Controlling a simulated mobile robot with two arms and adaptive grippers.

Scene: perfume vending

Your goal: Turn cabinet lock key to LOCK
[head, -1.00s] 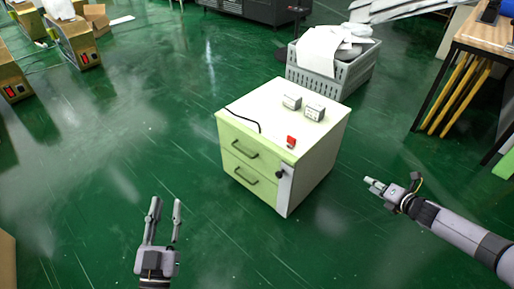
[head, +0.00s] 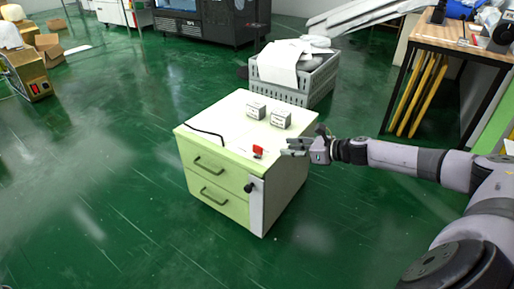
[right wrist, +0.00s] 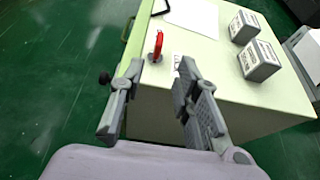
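The cabinet (head: 225,122) has a pale top and two green drawers. A small black lock knob (head: 250,187) sits on the pale strip at its front right corner; the knob also shows in the right wrist view (right wrist: 104,78), left of the fingers. A small red piece (head: 258,151) stands on the top near that corner, also in the right wrist view (right wrist: 157,45); I cannot tell whether it is the key. My right gripper (head: 284,148) is open and empty, right of the red piece. Its spread fingers show in the right wrist view (right wrist: 160,73). My left gripper is out of view.
Two small grey-white boxes (head: 257,110) (head: 281,119) and a black cable (head: 206,133) lie on the cabinet top. A grey crate (head: 312,82) stands behind. A wooden table (head: 450,38) is at the right.

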